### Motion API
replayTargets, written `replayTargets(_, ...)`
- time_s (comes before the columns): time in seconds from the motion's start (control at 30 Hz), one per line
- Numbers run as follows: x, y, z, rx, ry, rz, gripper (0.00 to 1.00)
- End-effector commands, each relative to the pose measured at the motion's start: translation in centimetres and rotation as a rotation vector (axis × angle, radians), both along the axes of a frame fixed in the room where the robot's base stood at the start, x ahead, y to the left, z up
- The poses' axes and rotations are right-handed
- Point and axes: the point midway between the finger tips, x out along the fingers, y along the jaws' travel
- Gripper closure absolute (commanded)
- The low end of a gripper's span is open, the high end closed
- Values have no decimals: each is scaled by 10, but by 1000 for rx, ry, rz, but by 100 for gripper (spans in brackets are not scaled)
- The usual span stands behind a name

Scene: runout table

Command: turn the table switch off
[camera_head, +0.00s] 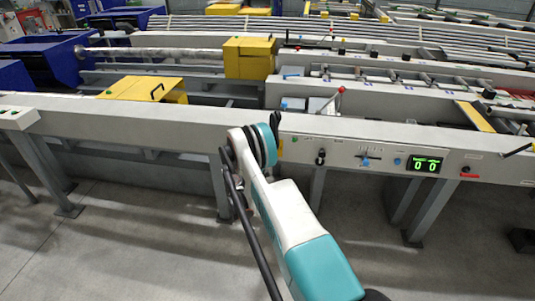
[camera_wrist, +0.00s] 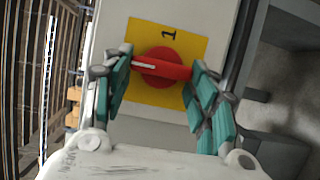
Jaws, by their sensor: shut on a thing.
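The red rotary switch (camera_wrist: 160,68) sits on a square yellow plate (camera_wrist: 145,98) in the wrist view. Its bar handle lies nearly level across the picture, with a white mark on its left end. A black "1" is printed on the plate above the knob. My gripper (camera_wrist: 160,62) has its teal fingers at the two ends of the handle and is shut on it. In the head view my wrist hides the switch; its front and red knob do not show there.
The grey table beam (camera_head: 130,125) runs across the head view. Right of my arm, its front panel carries a black lever (camera_head: 320,157), blue knobs, a green display (camera_head: 425,166) reading 0 0 and a red button (camera_head: 466,169). Yellow covers (camera_head: 250,58) stand behind. Floor in front is open.

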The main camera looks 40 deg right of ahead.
Motion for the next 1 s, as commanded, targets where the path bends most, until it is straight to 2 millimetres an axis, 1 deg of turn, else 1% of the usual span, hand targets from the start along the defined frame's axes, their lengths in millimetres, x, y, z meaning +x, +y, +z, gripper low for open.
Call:
replayTargets(0.3,1,1,-1,-1,2,2,71)
replayTargets(0.33,1,1,-1,0,2,2,42)
replayTargets(0.37,1,1,-1,-1,2,2,36)
replayTargets(0.4,0,1,-1,0,1,2,27)
replayTargets(0.77,0,1,0,0,1,1,27)
replayTargets(0.87,-2,7,0,0,1,2,27)
replayTargets(1.0,-8,27,0,0,1,3,27)
